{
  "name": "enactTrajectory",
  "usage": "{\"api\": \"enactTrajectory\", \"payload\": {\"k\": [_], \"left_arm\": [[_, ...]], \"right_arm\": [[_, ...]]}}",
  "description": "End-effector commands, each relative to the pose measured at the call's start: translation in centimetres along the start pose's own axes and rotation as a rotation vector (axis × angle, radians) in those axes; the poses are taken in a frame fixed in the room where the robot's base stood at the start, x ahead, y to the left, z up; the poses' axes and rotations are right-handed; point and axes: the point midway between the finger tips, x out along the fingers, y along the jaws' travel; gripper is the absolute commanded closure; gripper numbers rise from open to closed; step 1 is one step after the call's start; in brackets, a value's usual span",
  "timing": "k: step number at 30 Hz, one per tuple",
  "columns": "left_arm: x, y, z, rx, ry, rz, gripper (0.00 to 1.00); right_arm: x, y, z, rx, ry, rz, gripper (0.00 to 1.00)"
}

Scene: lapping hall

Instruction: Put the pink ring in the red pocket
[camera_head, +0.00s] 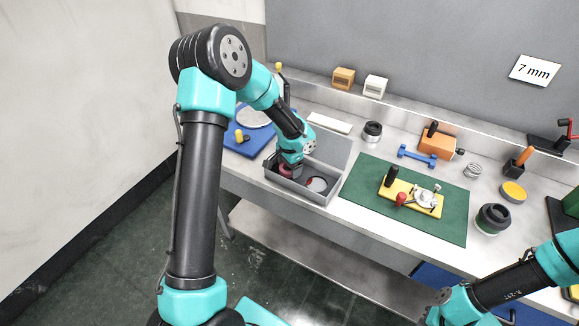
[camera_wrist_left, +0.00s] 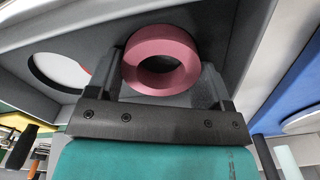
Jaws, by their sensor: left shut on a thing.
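The pink ring (camera_wrist_left: 160,40) is thick and round. In the left wrist view it sits between the two fingers of my left gripper (camera_wrist_left: 168,75), which is shut on it. In the head view my left gripper (camera_head: 287,168) reaches down into the left part of an open grey case (camera_head: 318,199), and only a little of the ring (camera_head: 284,171) shows below it.
The case's raised lid (camera_head: 331,148) stands behind it. A green mat (camera_head: 360,205) with a yellow fixture (camera_head: 411,198) lies to the right. A blue board (camera_head: 240,146) is to the left. Several tools and a black cylinder (camera_head: 493,219) stand farther right.

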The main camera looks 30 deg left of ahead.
Motion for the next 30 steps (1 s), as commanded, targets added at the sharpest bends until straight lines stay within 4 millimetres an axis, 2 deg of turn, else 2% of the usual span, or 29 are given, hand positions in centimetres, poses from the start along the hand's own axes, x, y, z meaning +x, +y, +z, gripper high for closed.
{"api": "enactTrajectory", "payload": {"k": [1,15,16,23,30], "left_arm": [[1.0,0.1,0.2,-0.002,-0.008,0.008,0.53],[1.9,0.1,0.4,-0.004,-0.007,0.010,0.53],[1.9,0.2,0.4,-0.004,-0.008,0.011,0.24],[2.0,0.2,0.5,-0.006,-0.010,0.013,0.02],[2.0,0.3,0.5,-0.007,-0.010,0.014,0.01]], "right_arm": [[0.0,0.0,0.0,0.000,0.000,0.000,1.00],[0.0,0.0,0.0,0.000,0.000,0.000,1.00],[0.0,0.0,0.0,0.000,0.000,0.000,1.00],[0.0,0.0,0.0,0.000,0.000,0.000,1.00],[0.0,0.0,0.0,0.000,0.000,0.000,1.00]]}}
